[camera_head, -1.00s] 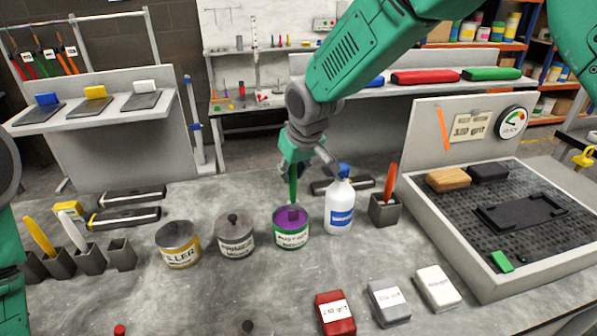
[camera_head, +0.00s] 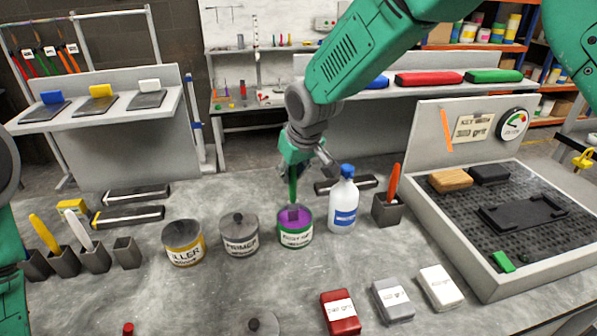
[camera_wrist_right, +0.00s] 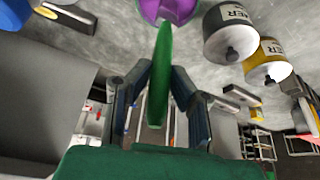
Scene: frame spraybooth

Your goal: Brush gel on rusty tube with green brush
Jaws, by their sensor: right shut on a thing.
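My right gripper (camera_head: 298,162) is shut on the green brush (camera_head: 292,188) and holds it upright, tip down, over the tin with purple contents and a green label (camera_head: 296,238). The brush's lower end meets a dark patch in the purple; I cannot tell how deep it reaches. In the right wrist view the green brush (camera_wrist_right: 160,80) sits between the fingers and points at the purple tin (camera_wrist_right: 172,8). I cannot make out a rusty tube in either view. My left gripper is outside the head view; only part of the left arm shows at the left edge.
Primer (camera_head: 239,238) and filler (camera_head: 184,245) tins stand left. Sanding blocks (camera_head: 341,312) lie in front. A perforated tray (camera_head: 440,220) fills the right.

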